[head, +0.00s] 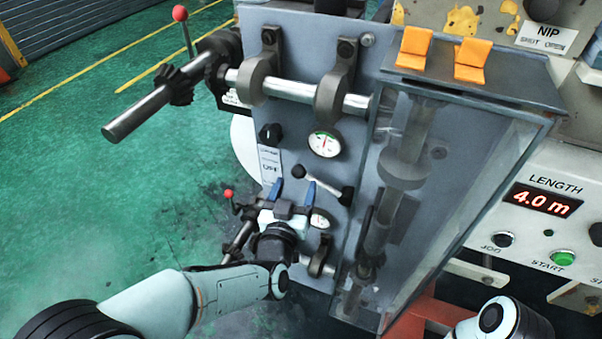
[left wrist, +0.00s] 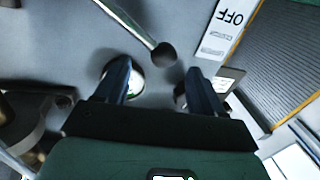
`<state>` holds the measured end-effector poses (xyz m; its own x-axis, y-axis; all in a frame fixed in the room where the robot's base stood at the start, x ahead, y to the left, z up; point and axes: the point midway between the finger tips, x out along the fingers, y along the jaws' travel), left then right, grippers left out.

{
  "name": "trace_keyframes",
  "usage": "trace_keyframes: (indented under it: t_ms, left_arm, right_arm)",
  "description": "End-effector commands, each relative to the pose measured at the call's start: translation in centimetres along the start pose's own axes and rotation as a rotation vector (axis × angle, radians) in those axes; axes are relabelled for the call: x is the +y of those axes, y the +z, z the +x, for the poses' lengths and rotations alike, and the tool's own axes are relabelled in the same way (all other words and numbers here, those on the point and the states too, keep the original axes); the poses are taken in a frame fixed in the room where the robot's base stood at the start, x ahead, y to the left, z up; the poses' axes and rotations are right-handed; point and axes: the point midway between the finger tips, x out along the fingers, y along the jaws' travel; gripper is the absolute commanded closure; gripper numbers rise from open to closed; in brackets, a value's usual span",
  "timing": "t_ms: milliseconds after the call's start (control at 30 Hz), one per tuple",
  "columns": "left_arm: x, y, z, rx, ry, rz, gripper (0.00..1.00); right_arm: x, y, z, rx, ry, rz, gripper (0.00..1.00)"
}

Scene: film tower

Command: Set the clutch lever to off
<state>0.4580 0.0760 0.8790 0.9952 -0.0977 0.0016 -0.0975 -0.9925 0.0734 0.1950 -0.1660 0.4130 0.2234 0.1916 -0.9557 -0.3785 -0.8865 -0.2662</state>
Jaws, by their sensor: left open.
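The lever is a silver rod with a black ball on its free end (head: 298,171), pivoting at its right end on the grey front panel (head: 345,130). It points left and slightly up in the head view. In the left wrist view the black ball (left wrist: 163,52) lies just beyond and between my fingertips, with no contact visible. A label reading OFF (left wrist: 226,18) is near it. My left gripper (head: 293,184) is open and empty, its two blue fingers facing the panel; they also show in the left wrist view (left wrist: 161,75). My right gripper is out of view.
A round gauge (head: 324,144) sits above the lever, and a second one (head: 320,218) beside my left gripper. Shafts (head: 290,88) and red-knobbed levers (head: 180,14) stick out at the left. A clear guarded box (head: 450,190) stands at the right.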

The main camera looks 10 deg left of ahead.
Motion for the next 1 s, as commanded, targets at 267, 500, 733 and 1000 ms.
trace_keyframes:
  t_ms: [267, 500, 733, 1000]
  left_arm:
    - [-0.1, 0.2, 4.8, 0.0, -0.002, 0.002, 0.31]
    - [-0.1, 0.1, 6.1, -0.001, -0.001, 0.0, 0.31]
    - [0.0, 0.1, 6.1, -0.001, -0.001, 0.0, 0.31]
    - [-0.1, 0.1, 6.1, -0.003, -0.001, 0.001, 1.0]
  right_arm:
    - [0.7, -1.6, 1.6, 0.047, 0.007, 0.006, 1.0]
    - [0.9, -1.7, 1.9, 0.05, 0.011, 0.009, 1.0]
    - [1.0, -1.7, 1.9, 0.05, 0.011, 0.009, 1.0]
    - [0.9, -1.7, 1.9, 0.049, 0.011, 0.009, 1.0]
